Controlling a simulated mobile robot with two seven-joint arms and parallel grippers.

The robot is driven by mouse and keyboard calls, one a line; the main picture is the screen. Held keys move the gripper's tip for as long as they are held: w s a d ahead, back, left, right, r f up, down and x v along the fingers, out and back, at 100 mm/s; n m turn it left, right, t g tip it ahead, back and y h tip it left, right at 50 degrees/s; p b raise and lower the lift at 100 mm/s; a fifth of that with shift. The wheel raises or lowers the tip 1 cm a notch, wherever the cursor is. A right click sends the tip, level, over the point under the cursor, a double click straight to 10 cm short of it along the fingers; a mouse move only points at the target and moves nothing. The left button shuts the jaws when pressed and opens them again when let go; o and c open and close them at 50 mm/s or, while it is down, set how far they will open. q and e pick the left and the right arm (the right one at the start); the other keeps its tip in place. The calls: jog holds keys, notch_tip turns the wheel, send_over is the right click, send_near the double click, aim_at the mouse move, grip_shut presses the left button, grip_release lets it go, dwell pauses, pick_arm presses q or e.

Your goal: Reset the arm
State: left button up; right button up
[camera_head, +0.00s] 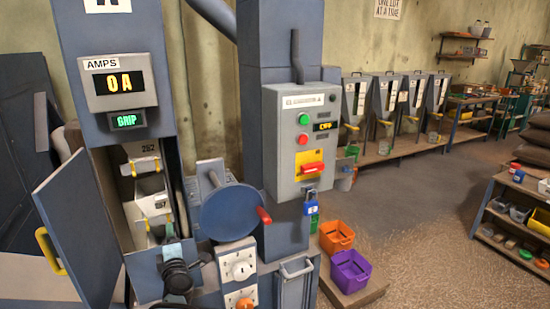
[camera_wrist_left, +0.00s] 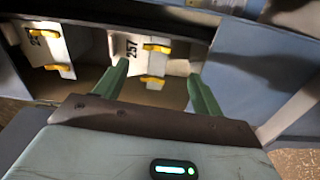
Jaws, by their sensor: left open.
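My left gripper (camera_wrist_left: 158,70) is open in the left wrist view, its two green fingers apart with nothing between them. It faces the open cabinet, where a white bucket marked 257 (camera_wrist_left: 132,48) with yellow clips lies beyond the fingers. A second white bucket (camera_wrist_left: 45,48) with yellow clips is to its left. In the head view the buckets sit one above the other, the upper marked 252 (camera_head: 146,147) and the lower marked 257 (camera_head: 160,202). What seems to be my left wrist shows at the cabinet's bottom opening; its fingers are not clear there. My right gripper is not in view.
The blue cabinet door (camera_head: 80,235) stands open at left. A blue handwheel (camera_head: 235,210) with a red knob juts out right of the opening. The grey control box (camera_head: 300,140) is farther right. Orange (camera_head: 336,237) and purple (camera_head: 350,271) bins stand on a low platform; floor beyond is clear.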

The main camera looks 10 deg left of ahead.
pick_arm(q)
jog(key=s+d+f+m+h, duration=0.4)
jog(key=s+f+m, duration=0.4)
jog(key=s, duration=0.2)
jog(key=s+d+f+m+h, duration=0.35)
jog(key=s+f+m, duration=0.4)
jog(key=s, duration=0.25)
jog(key=s+d+f+m+g+h, duration=0.1)
jog(key=s+d+m+g, duration=0.1)
jog(key=s, duration=0.6)
jog(key=s+d+f+m+g+h, duration=0.1)
jog(key=s+d+f+m+g, duration=0.1)
jog(key=s+d+m, duration=0.2)
jog(key=s+d+f+m+g+h, duration=0.1)
jog(key=s+d+f+m+g, duration=0.1)
jog(key=s, duration=0.9)
jog(key=shift+s+d+f+m, duration=0.25)
jog(key=shift+s+d+m, duration=0.1)
jog(key=shift+d+m, duration=0.55)
jog(key=shift+a, duration=0.1)
